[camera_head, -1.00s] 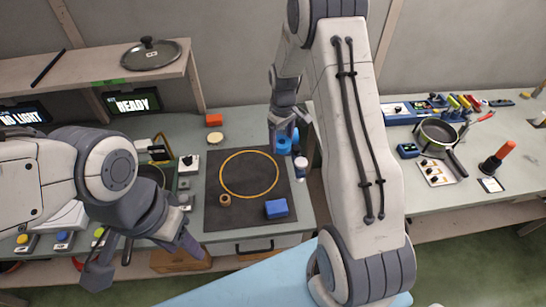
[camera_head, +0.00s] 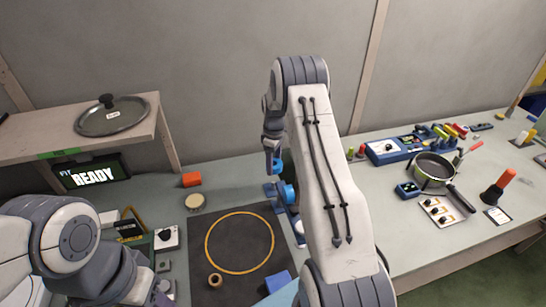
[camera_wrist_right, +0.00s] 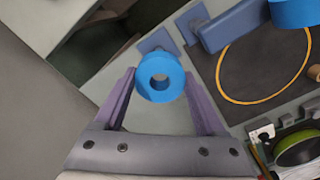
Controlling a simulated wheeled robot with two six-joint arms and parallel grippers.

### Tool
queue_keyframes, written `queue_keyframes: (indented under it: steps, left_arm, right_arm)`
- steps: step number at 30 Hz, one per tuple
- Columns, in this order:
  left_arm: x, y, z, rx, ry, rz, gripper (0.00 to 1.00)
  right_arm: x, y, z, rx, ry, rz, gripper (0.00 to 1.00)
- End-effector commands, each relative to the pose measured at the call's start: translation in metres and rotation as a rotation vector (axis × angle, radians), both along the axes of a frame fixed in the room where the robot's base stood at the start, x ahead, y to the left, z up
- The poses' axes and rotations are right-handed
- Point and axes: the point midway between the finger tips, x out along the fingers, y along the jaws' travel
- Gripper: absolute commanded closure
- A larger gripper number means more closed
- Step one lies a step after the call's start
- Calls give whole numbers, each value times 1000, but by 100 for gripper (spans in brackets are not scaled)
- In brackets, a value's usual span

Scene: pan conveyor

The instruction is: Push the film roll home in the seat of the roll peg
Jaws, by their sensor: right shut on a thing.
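The film roll (camera_wrist_right: 147,84) is a bright blue ring with a dark centre hole, between the two purple fingers of my right gripper (camera_wrist_right: 160,88) in the right wrist view. In the head view the right gripper (camera_head: 273,163) is at the back of the table, with blue (camera_head: 278,167) showing beside it. A blue-grey stand (camera_wrist_right: 232,24) with small square plates lies just beyond the roll, probably the roll peg. The roll hides whether it sits on a peg. My left gripper (camera_head: 160,298) is at the bottom edge of the head view, its fingertips cut off.
Another blue round part (camera_head: 287,193) is by the stand. A pan (camera_head: 433,168) and tools stand at right.

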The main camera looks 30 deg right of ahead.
Motion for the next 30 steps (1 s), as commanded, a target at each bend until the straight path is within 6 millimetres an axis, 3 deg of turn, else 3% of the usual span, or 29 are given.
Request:
queue_keyframes:
  steps: [15,30]
  left_arm:
    - [0,0,0,0,0,0,50]
    - [0,0,-26,0,0,-1,50]
  right_arm:
    - [-2,-3,-4,0,0,17,72]
    - [-2,-2,-44,0,0,16,72]
